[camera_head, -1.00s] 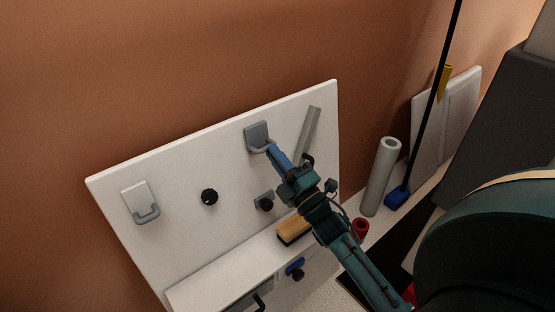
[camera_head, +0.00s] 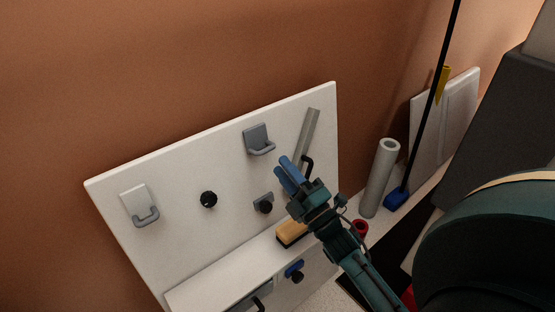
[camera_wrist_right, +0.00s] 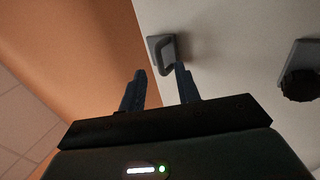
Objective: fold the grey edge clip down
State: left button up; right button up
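The grey clip (camera_head: 255,137) is a grey plate with a U-shaped loop at its lower edge, mounted on the white panel (camera_head: 180,250). Its loop sticks out from the panel. My right gripper (camera_head: 282,166) is to the lower right of the clip in the head view, with its two blue fingers apart and nothing between them. My left gripper is not in view.
A white plate with a grey loop (camera_head: 134,200) and a black knob (camera_head: 209,199) are further left on the panel. A grey bar handle (camera_head: 308,135) is at right. A yellow-topped block (camera_head: 291,232) sits on the ledge below my gripper. A grey tube (camera_head: 380,178) stands beside the panel.

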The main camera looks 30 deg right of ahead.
jog(key=v, duration=0.9)
jog(key=shift+s, duration=0.15)
